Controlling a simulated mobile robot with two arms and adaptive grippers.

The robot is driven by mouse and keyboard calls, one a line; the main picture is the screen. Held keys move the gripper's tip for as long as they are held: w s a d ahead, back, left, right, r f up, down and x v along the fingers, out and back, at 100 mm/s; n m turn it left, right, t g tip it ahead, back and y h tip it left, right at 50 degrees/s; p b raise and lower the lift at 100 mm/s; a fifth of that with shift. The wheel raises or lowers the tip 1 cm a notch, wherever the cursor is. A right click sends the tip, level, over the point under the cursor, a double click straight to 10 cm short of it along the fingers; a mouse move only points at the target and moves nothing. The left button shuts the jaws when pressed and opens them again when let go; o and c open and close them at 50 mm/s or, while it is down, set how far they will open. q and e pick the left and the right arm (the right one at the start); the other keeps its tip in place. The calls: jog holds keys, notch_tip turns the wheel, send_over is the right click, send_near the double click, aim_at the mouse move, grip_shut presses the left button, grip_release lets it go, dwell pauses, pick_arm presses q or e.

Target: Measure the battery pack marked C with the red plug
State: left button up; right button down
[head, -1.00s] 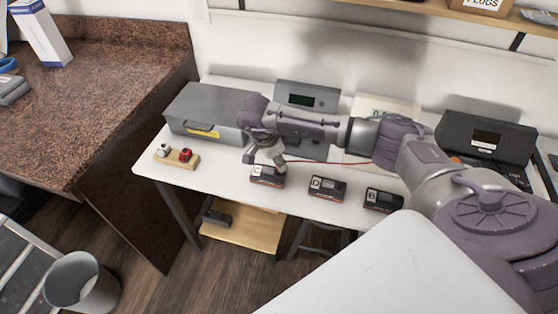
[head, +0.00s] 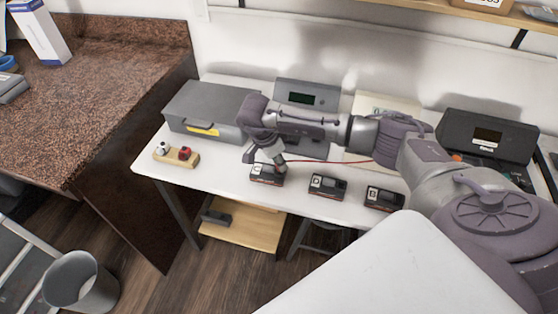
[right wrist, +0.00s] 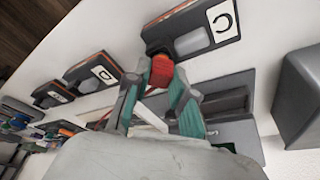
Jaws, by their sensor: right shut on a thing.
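The battery pack marked C (head: 265,177) lies on the white table at the left end of a row of dark packs. In the right wrist view, pack C (right wrist: 195,35) is at the top, its C label facing up. My right gripper (head: 279,164) is over the pack's right end. In the right wrist view, my right gripper (right wrist: 162,82) is shut on the red plug (right wrist: 160,70). The plug's front is at the pack's dark end; I cannot tell whether it is inserted. A red cable (head: 335,161) runs right along the table. My left gripper is not in view.
Packs D (head: 327,187) and B (head: 384,198) stand to the right. A wooden block (head: 188,162) with a white and a red piece is at left. A grey case (head: 205,107), a meter with a display (head: 307,97) and a black open case (head: 487,135) are behind.

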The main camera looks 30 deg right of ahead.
jog(key=shift+f+b, duration=0.4)
jog(key=shift+f, duration=0.1)
dwell(0.8)
jog(key=c, duration=0.9)
grip_release()
jog(key=shift+o, duration=0.4)
jog(key=shift+o, duration=1)
jog(key=shift+r, duration=0.2)
jog(key=shift+r+p, duration=0.9)
jog(key=shift+r, duration=0.5)
jog(key=shift+r, duration=0.1)
